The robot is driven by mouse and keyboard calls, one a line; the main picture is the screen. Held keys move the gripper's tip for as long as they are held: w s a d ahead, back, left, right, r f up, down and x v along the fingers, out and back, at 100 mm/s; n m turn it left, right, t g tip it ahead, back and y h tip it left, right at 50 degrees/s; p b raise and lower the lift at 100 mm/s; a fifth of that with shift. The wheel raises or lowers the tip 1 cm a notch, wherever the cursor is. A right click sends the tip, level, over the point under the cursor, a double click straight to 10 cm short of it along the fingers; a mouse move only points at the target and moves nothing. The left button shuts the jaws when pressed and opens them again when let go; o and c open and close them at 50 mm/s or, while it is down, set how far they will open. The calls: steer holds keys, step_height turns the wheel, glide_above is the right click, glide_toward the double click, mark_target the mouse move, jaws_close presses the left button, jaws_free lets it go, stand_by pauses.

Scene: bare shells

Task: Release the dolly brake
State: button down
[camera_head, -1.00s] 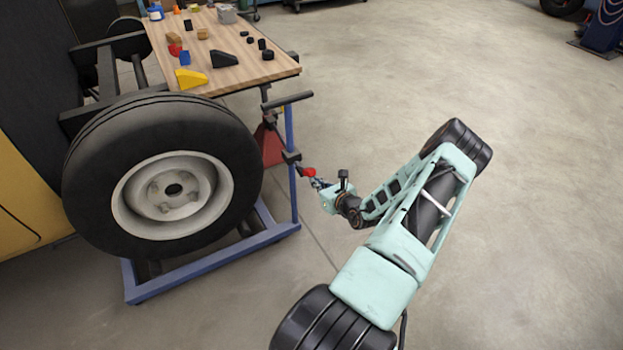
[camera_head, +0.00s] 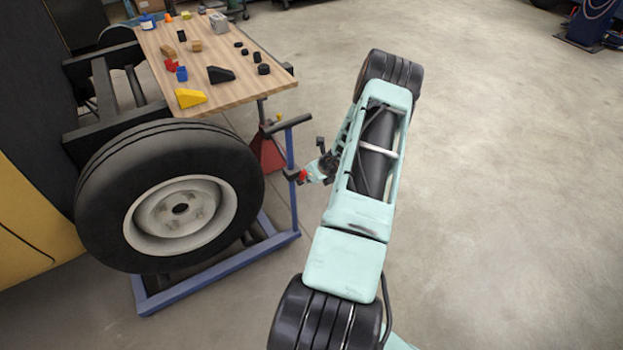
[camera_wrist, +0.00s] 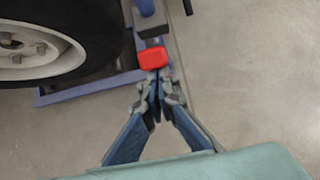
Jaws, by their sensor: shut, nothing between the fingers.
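The dolly is a blue frame (camera_head: 215,267) under a large black tyre with a pale rim. A blue post with a black T-handle (camera_head: 288,122) rises at its right. A dark bracket on the post carries the brake lever, which has a red end (camera_head: 303,175). The red end also shows in the wrist view (camera_wrist: 153,58), just beyond my fingertips. My gripper (camera_head: 314,175) is right of the red end. In the wrist view my gripper (camera_wrist: 157,88) has its fingertips together and empty. Whether they touch the red end, I cannot tell.
A wooden-topped table (camera_head: 240,95) with small coloured parts stands behind the tyre (camera_head: 95,200). A red stand (camera_head: 267,150) is under its near right corner. A yellow body panel (camera_head: 30,220) is at the left.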

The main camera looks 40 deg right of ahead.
steer(key=shift+w+d+r, duration=0.1)
steer(key=shift+w+r, duration=0.4)
steer(key=shift+r, duration=0.1)
steer(key=shift+r+p, duration=0.7)
steer(key=shift+s+f, duration=0.1)
